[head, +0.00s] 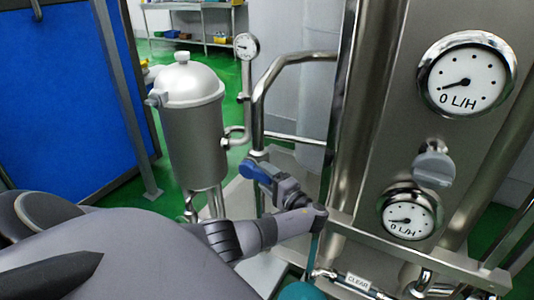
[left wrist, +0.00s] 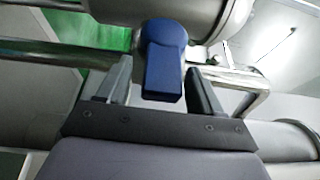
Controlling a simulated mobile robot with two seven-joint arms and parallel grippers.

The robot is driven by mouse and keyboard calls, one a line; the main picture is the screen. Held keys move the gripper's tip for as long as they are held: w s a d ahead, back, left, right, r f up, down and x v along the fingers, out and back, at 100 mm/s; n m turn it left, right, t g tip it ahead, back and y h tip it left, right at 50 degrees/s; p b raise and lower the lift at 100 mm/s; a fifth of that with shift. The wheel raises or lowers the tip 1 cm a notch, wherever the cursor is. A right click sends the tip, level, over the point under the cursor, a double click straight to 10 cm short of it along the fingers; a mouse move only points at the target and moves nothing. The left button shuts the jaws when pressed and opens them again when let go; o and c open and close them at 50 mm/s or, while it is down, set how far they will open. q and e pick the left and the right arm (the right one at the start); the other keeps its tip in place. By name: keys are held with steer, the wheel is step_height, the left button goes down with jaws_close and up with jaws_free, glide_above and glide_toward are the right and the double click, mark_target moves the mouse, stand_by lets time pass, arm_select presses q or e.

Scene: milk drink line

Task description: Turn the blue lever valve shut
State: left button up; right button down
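The blue lever (head: 254,171) shows in the head view on the pipework right of the steel vessel. In the left wrist view the blue lever (left wrist: 164,62) points toward my palm, with its free end between the two fingers. My left gripper (head: 276,183) is at the lever in the head view. In the left wrist view my left gripper (left wrist: 159,78) is open, with a gap on each side of the lever. The valve body is largely hidden behind the lever and my gripper. My right gripper is not in view.
A steel vessel (head: 194,130) stands left of the valve, and a small gauge (head: 246,46) rises beside it. A steel panel with a large dial (head: 466,75) and a smaller dial (head: 409,213) stands to the right. Bent steel pipes run close around the valve.

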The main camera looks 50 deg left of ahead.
arm_select(q)
steer(key=d, duration=0.5)
steer(key=shift+s+d+p, duration=0.25)
steer(key=shift+d+p, duration=0.05)
steer(key=shift+d, duration=0.1)
steer(key=shift+s+d, duration=0.1)
steer(key=shift+d, duration=0.6)
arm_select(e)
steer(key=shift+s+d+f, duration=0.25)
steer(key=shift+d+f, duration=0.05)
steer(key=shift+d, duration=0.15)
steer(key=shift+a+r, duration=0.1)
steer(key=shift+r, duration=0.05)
